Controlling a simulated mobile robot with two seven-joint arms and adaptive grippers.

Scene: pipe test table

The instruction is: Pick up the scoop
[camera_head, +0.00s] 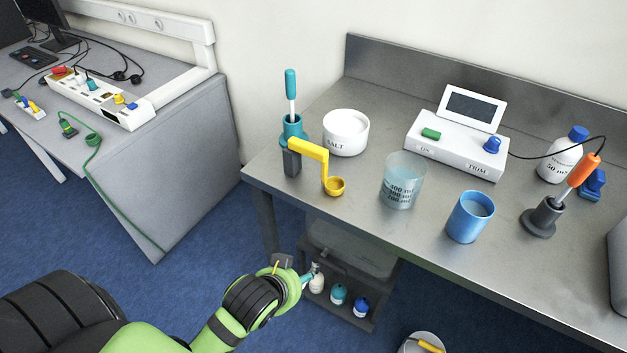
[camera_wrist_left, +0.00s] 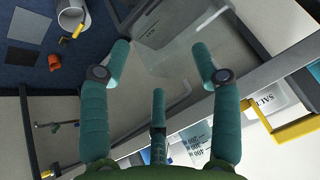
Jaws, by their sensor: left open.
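The yellow scoop (camera_head: 309,150) has an angled handle and a small round bowl at its lower end. It stands near the table's left front corner, its upper end at a dark grey block (camera_head: 291,163). In the left wrist view the scoop (camera_wrist_left: 292,131) shows at the right edge, partly cut off. My left gripper (camera_head: 309,275) is below and in front of the table edge, apart from the scoop. In its wrist view the teal fingers (camera_wrist_left: 161,58) are spread with nothing between them. My right gripper is not in view.
Close to the scoop are a white salt jar (camera_head: 345,133), a teal holder with a screwdriver-like tool (camera_head: 291,98) and a clear beaker (camera_head: 402,181). A blue cup (camera_head: 469,217) stands farther right. The steel table's front edge (camera_head: 420,258) lies between my gripper and the tabletop.

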